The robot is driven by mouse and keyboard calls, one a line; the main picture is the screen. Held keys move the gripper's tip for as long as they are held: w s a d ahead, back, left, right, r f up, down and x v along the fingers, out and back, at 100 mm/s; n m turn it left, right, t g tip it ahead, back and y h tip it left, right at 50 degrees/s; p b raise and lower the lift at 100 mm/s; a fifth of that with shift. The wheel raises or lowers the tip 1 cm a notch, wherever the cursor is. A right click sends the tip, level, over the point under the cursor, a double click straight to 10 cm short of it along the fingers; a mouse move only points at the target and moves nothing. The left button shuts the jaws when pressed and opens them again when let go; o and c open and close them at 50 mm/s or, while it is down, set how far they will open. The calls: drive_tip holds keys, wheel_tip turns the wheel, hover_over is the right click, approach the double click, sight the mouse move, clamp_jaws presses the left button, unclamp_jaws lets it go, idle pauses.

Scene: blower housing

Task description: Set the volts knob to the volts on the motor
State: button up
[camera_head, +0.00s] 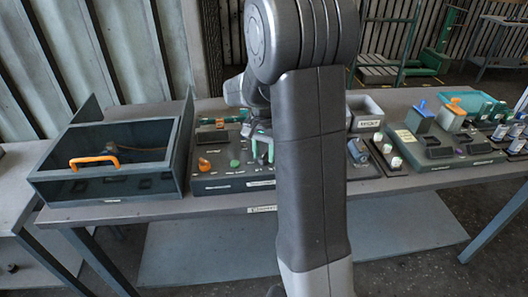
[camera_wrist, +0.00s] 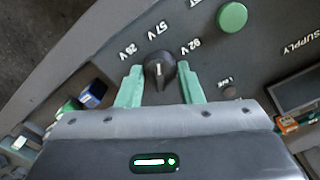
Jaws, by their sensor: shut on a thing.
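The black volts knob (camera_wrist: 160,72) is on a dark panel in the wrist view, with 28 V, 57 V and 92 V printed around it. Its white mark points up, roughly at 57 V. My gripper (camera_wrist: 160,74) has its green fingers on either side of the knob and is shut on it. In the head view my gripper (camera_head: 262,150) is over the dark control panel (camera_head: 222,184), partly hidden by my arm. The knob cannot be made out there. I cannot pick out the motor or read any volts on it.
A green button (camera_wrist: 232,16) and a small screen (camera_wrist: 296,92) are near the knob. An open dark box (camera_head: 110,188) with an orange handle (camera_head: 93,161) stands left of the panel. Several devices crowd the table's right side. My arm hides the middle.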

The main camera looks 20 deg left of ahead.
sight(264, 154)
drive_tip(key=o, duration=1)
wheel_tip(264, 154, up, 14)
drive_tip(key=shift+f, duration=0.1)
wheel_tip(264, 154, down, 14)
drive_tip(key=shift+r, duration=0.1)
idle(0.7)
